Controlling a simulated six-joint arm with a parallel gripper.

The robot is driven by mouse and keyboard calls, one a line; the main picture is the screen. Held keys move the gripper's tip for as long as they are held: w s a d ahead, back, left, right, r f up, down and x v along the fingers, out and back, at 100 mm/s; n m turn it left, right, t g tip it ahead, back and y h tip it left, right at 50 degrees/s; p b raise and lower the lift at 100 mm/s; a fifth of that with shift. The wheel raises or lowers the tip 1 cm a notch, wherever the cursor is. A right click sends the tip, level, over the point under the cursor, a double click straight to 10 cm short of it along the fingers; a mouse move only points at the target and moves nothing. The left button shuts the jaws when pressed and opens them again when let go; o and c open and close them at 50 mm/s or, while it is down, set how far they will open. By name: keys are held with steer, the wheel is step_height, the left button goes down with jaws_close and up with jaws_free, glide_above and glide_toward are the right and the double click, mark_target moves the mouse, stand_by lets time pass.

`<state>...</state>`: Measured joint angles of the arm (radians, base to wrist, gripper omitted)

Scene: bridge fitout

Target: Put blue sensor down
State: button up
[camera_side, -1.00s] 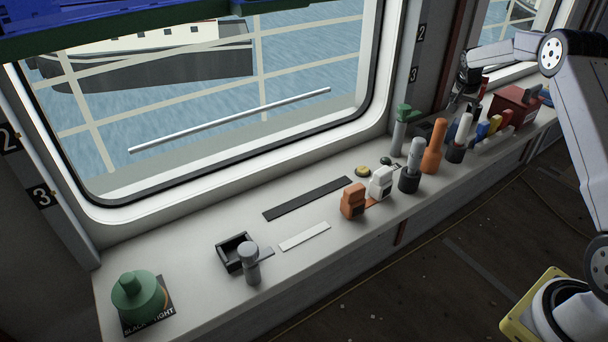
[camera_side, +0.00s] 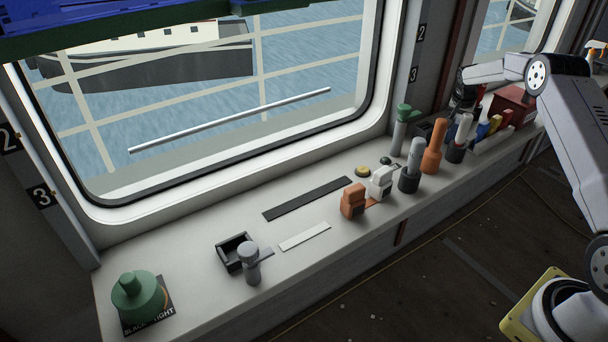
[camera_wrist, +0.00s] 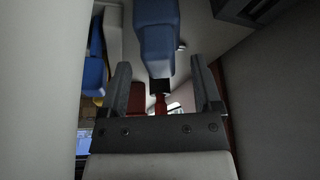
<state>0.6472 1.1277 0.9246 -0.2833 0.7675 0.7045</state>
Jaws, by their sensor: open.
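A blue block-shaped piece (camera_wrist: 157,38), likely the blue sensor, shows in the wrist view between and beyond the two dark fingers of my gripper (camera_wrist: 162,85). The fingers stand apart, with gaps on both sides of it. In the side view my gripper (camera_side: 462,98) is a dark shape over the far right of the sill, partly merged with dark things behind it. A small blue piece (camera_side: 483,131) stands there beside yellow and red ones; I cannot tell whether it is the same piece.
Close by on the sill (camera_side: 310,258) stand an orange cylinder (camera_side: 433,150), a grey-topped holder (camera_side: 410,170), a green-topped post (camera_side: 400,130) and a red box (camera_side: 512,105). The window frame rises behind. The left-middle sill has free room around a black strip (camera_side: 307,199).

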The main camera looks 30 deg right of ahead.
steer(key=shift+x, duration=0.95)
steer(key=shift+r, duration=0.1)
jaws_close()
